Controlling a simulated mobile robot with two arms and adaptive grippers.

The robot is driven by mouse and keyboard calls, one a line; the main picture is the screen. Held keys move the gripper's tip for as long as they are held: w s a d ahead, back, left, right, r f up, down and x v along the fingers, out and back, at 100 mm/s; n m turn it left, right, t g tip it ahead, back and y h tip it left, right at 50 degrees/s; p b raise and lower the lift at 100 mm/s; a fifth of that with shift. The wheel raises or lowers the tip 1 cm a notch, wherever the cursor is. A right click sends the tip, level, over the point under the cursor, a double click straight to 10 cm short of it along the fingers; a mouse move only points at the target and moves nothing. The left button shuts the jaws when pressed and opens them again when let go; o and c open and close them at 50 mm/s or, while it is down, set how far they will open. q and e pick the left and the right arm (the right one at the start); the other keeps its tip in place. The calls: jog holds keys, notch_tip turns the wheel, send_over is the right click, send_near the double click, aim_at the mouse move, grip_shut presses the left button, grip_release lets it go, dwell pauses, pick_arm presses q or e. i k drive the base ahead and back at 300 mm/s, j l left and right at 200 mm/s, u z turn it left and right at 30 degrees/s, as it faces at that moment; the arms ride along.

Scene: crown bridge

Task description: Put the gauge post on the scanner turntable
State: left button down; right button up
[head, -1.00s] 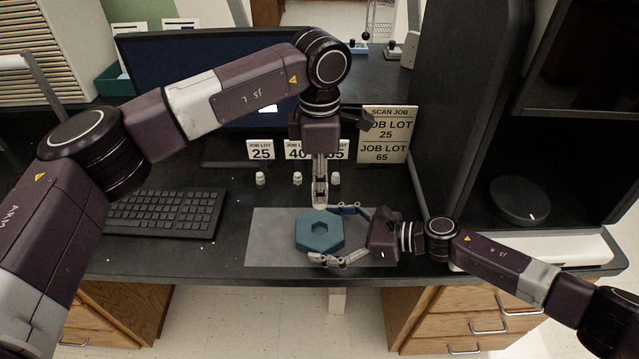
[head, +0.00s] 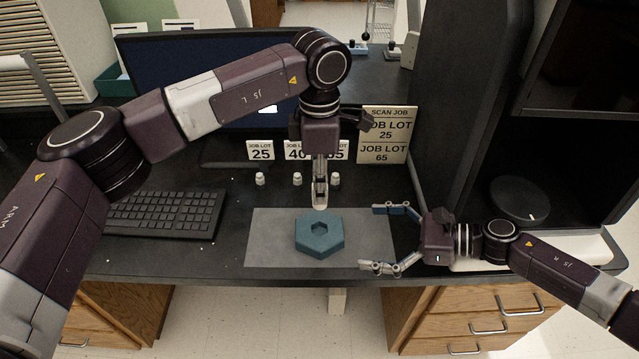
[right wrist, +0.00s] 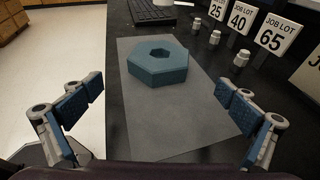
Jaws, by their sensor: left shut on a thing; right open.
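My left gripper (head: 320,204) points down above the back edge of a blue hexagonal block (head: 320,246). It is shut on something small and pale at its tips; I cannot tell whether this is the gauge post. The block, with a hole in its middle, lies flat on the grey mat (head: 270,253). My right gripper (head: 383,238) is open and empty, to the right of the block and apart from it. In the right wrist view the block (right wrist: 157,70) lies beyond the open fingers. The scanner turntable (head: 519,200), a dark round disc, is bare inside the scanner at the right.
Three small white pieces (head: 298,179) stand behind the mat, before the numbered job lot cards (head: 261,150). A scan job sign (head: 386,134) reads 25 and 65. A keyboard (head: 165,214) lies left. The scanner's tall dark housing (head: 455,100) walls off the turntable's left side.

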aim_at(521, 196)
jog(key=k, duration=1)
